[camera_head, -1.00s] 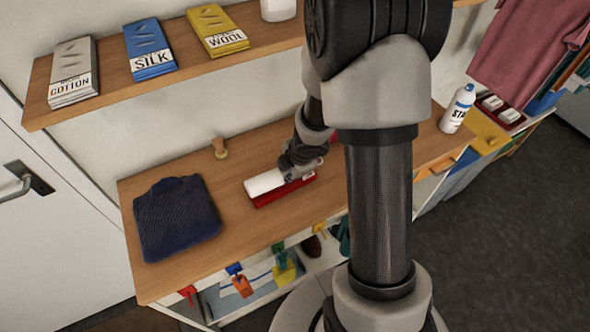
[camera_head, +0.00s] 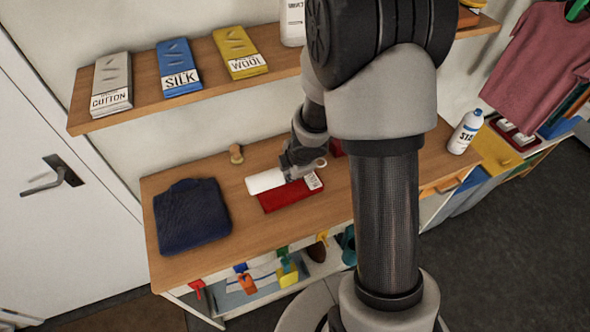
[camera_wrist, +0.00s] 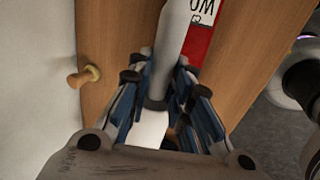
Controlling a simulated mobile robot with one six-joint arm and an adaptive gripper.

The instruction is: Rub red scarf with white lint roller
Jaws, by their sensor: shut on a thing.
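The red scarf (camera_head: 291,194) lies folded flat on the wooden counter, with a white label at its right end. The white lint roller (camera_head: 265,181) lies along the scarf's far edge in the head view; I cannot tell whether it touches the scarf. My gripper (camera_head: 297,168) is shut on the roller at its right part. In the wrist view, the roller (camera_wrist: 172,45) runs between the fingers of my gripper (camera_wrist: 158,105), and part of the scarf (camera_wrist: 198,48) with its label shows beside it. My arm hides some of the counter.
A dark blue folded garment (camera_head: 192,211) lies on the left of the counter (camera_head: 242,232). A small wooden knob (camera_head: 236,154) is behind, near the wall. A shelf (camera_head: 150,112) with fabric packs is above.

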